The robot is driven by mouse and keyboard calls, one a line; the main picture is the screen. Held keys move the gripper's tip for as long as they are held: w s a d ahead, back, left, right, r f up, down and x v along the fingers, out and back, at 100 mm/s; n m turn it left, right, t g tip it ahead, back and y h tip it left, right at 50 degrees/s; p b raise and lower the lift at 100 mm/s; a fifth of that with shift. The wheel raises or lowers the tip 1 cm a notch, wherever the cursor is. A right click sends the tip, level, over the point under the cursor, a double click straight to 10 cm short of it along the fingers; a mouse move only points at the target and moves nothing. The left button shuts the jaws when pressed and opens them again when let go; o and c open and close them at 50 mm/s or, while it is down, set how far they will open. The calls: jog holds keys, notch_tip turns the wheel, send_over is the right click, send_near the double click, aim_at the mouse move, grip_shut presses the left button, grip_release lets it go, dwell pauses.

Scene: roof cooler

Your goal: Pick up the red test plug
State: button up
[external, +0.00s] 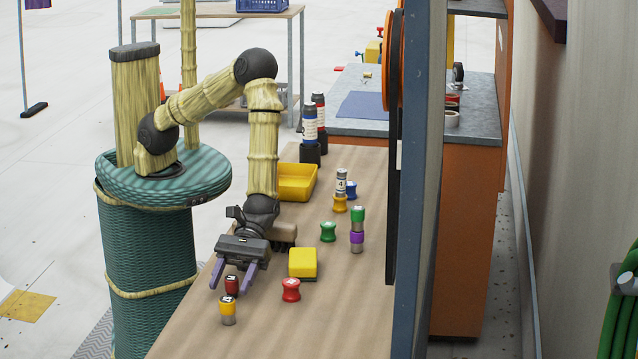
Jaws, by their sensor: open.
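A small red plug (232,285) with a white label on top stands on the brown bench (180,340), just behind a yellow-topped plug with a metal lower part (228,311). My gripper (230,288) points down over the bench with its two purple fingers apart. In this view the red plug shows between the fingertips, and the fingers are not closed on it. I cannot tell the exact depth or height of the fingertips. A second red item, a spool-shaped piece (291,290), stands apart to the right.
A yellow block (302,263) is right of my gripper. Green (328,231) and yellow (340,204) spools, green-topped (358,215) and purple-topped (356,241) plugs stand further back. A yellow bin (297,182) is behind. A blue post (422,180) borders the bench's right side.

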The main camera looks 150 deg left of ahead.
aim_at(232, 278)
jog(key=shift+c, duration=0.2)
jog(key=c, duration=1)
notch_tip(232, 278, up, 10)
jog(key=shift+r, duration=0.1)
dwell(0.3)
